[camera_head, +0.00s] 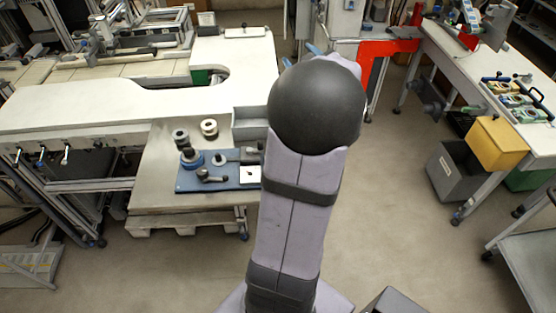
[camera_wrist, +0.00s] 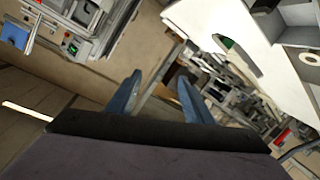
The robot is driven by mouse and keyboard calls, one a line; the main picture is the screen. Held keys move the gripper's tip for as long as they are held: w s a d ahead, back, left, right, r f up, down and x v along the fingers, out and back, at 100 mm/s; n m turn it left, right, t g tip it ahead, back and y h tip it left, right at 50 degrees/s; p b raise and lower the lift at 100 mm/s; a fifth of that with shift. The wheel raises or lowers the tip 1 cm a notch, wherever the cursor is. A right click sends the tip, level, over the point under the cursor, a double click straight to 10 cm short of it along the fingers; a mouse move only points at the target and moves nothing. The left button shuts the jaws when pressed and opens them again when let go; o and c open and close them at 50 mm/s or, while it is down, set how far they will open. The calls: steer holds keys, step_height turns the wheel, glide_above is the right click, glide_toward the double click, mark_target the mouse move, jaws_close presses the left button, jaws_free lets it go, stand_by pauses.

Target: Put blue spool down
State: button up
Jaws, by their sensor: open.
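The blue spool (camera_head: 193,161) is in the head view, at the back left of the blue plate (camera_head: 222,183) on the low metal-topped table. A dark part shows on top of it. My gripper (camera_wrist: 159,76) is open in the wrist view, its two blue fingers apart with nothing between them. In the head view only its blue fingertips (camera_head: 300,55) show above my arm, well away to the upper right of the spool. I cannot make out the blue spool in the wrist view.
A dark-rimmed spool (camera_head: 180,137) and a cream spool (camera_head: 209,128) stand behind the plate. A grey bin (camera_head: 250,124) is to their right. A black crank-like part (camera_head: 211,175) lies on the plate. A white bench (camera_head: 100,106) borders the table at the back.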

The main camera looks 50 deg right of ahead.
steer(key=s+d+m+g+h, duration=0.3)
steer(key=s+d+g, duration=0.2)
steer(key=s, duration=0.1)
steer(key=s+f+m+g+y, duration=0.35)
steer(key=s+f, duration=0.25)
steer(key=f, duration=0.2)
steer(key=w+a+f+n+y, duration=0.1)
steer(key=a+f+n+y, duration=0.2)
steer(key=a, duration=0.7)
steer(key=w+a+f+n+y, duration=0.1)
steer(key=a+f+n+y, duration=0.3)
steer(key=a, duration=0.6)
steer(key=n+y, duration=0.2)
steer(key=n, duration=0.1)
steer(key=shift+y, duration=0.25)
steer(key=shift+s+p+x, duration=0.15)
steer(key=shift+p+x, duration=0.65)
steer(key=shift+x, duration=1.1)
steer(key=shift+s+p+x, duration=0.2)
steer(key=shift+p+x, duration=0.55)
steer(key=shift+x, duration=1.15)
steer(key=shift+d+f, duration=0.15)
steer(key=shift+d, duration=0.1)
